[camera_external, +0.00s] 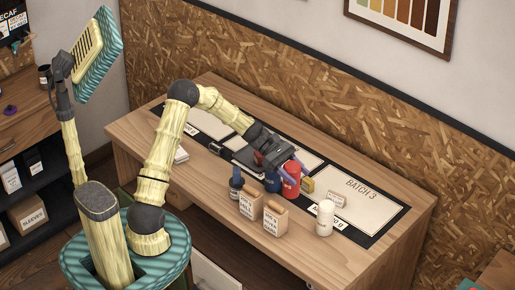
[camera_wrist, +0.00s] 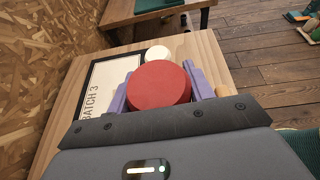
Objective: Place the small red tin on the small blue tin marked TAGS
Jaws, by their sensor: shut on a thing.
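The small red tin (camera_external: 291,182) is upright between the purple fingers of my gripper (camera_external: 287,170). In the wrist view my gripper (camera_wrist: 160,88) is shut on the red tin (camera_wrist: 159,82), one finger on each side of its round lid. A small blue tin (camera_external: 272,183) stands just left of the red tin in the external view, partly covered by my gripper; no TAGS marking is readable on it. The red tin is beside the blue one in the picture, not on it. I cannot tell whether the red tin touches the table. The blue tin does not show in the wrist view.
A dark blue bottle (camera_external: 236,184), two labelled tan bags (camera_external: 250,205) (camera_external: 275,219), a white cylinder (camera_external: 325,220) and a yellow block (camera_external: 307,185) stand close around. A dark flat item (camera_external: 243,162) lies behind. The BATCH 3 panel (camera_external: 362,200) is largely clear.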

